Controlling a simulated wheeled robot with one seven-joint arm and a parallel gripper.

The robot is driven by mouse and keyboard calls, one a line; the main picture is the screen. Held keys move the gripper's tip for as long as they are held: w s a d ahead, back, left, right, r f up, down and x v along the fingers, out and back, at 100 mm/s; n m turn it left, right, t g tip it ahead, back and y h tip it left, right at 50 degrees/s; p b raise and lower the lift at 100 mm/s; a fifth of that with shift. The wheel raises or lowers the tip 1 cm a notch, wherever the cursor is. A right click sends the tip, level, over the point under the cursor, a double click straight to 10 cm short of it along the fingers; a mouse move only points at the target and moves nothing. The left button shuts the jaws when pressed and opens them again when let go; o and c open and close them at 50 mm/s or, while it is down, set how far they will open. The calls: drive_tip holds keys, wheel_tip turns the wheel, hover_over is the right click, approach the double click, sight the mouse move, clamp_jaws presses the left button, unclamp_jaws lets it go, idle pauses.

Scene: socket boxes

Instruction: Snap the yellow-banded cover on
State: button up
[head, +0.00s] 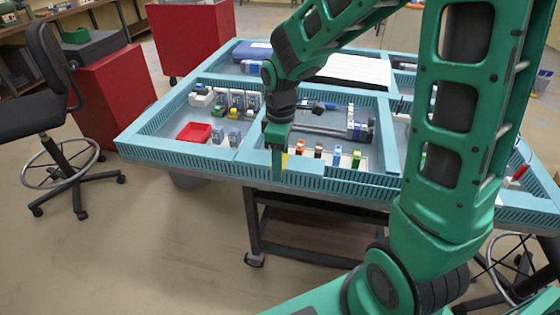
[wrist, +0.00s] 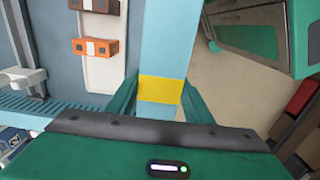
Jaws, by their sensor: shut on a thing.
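The yellow-banded cover is a long light-blue strip (head: 306,168) at the front edge of the table. In the wrist view its yellow band (wrist: 162,91) lies between my two fingers. My gripper (head: 277,168) points down and is shut on the cover near its left end; the fingers (wrist: 158,100) are on both sides of the band. The cover lies along the line of the slotted light-blue front duct (head: 345,188). I cannot tell whether it touches the duct or is seated in it.
Behind the cover, a white base (wrist: 98,72) carries an orange block (wrist: 95,47) and others. A red tray (head: 194,132) and small connectors stand in the left compartment. Slotted duct walls divide the table. My arm hides part of the right side.

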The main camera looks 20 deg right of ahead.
drive_tip(key=shift+f, duration=0.45)
drive_tip(key=o, duration=1.6)
drive_tip(key=shift+o, duration=0.8)
drive_tip(key=o, duration=0.3)
drive_tip(key=shift+w+r, duration=0.1)
drive_tip(key=shift+r, duration=3.7)
